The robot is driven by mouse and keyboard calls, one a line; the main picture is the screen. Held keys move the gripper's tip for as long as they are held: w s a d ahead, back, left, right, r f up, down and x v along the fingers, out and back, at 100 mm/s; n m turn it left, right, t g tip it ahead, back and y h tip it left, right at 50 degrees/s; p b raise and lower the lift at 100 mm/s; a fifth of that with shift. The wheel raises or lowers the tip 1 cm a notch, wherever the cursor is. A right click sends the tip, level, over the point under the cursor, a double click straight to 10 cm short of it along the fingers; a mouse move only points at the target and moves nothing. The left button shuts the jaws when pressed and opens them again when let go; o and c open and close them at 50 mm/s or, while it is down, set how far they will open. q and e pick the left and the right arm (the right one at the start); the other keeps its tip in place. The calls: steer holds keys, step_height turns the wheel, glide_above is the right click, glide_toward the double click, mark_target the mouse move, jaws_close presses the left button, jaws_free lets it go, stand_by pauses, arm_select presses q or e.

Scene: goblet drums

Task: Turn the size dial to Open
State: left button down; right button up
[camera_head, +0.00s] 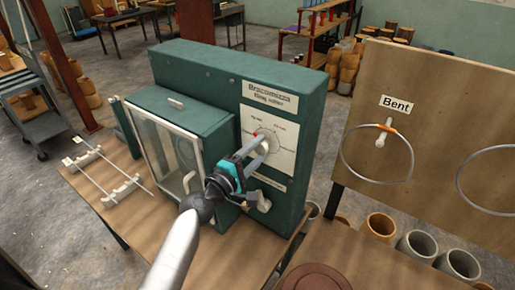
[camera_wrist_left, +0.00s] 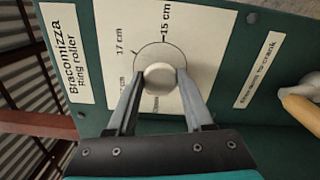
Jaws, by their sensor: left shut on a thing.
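The green ring roller (camera_head: 310,115) stands on a wooden table. Its white dial plate (camera_head: 286,135) carries the round size dial (camera_wrist_left: 159,76), which has a pale knob. In the left wrist view I read 17 cm and 15 cm around it, and a partly hidden word, seemingly Open, below the knob. My left gripper (camera_head: 259,144) is shut on the dial knob, one finger on each side; it also shows in the left wrist view (camera_wrist_left: 159,82). I cannot tell where the dial points. My right gripper is not in view.
A crank with a wooden handle (camera_wrist_left: 303,110) sticks out near the dial. A glass-fronted door (camera_head: 168,155) is left of the panel. A board marked Bent (camera_head: 440,85) with wire rings stands at right. Metal rods on white holders (camera_head: 122,190) lie at left.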

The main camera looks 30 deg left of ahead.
arm_select(q)
steer(key=shift+n+p, duration=0.45)
steer(key=shift+n, duration=1.45)
steer(key=shift+c, duration=1.5)
jaws_free()
steer(key=s+a+b, duration=0.2)
steer(key=s+b, duration=0.2)
steer(key=s, duration=1.1)
steer(key=shift+b, duration=0.35)
steer(key=shift+a, duration=0.1)
steer(key=shift+s, duration=0.15)
